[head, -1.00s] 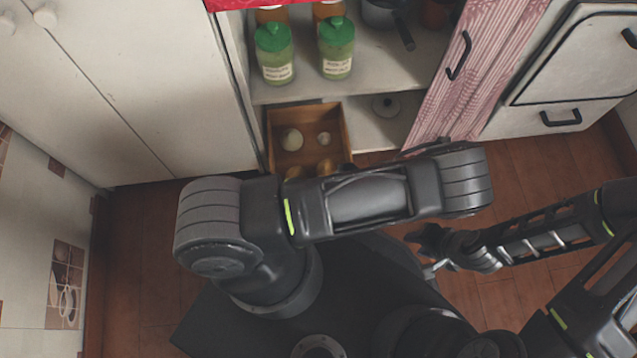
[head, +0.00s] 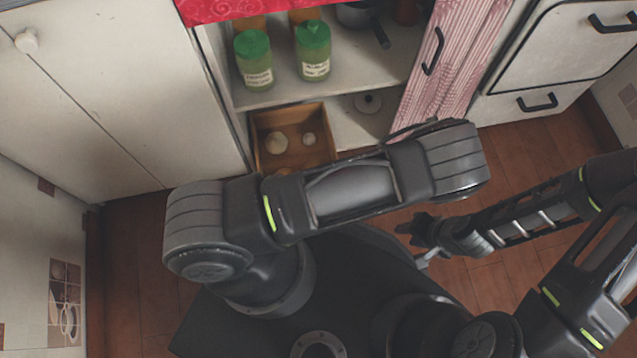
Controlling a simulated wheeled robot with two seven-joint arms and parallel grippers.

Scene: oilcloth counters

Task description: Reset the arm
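My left arm (head: 340,195) crosses the middle of the head view, folded, in front of the open cabinet. Its gripper is not in view. My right arm comes in from the right edge, and its gripper (head: 418,238) points left, low over the floor. The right gripper is small, dark and partly against my own base, so whether its fingers are open or shut cannot be told. I see no object in it.
An open shelf cabinet holds two green-lidded jars (head: 254,62) (head: 313,52). Below, a wooden crate (head: 327,133) holds roundish pale items, partly hidden by my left arm. A pink-curtained door (head: 437,65) stands right of it. Free wooden floor (head: 515,170) lies at right.

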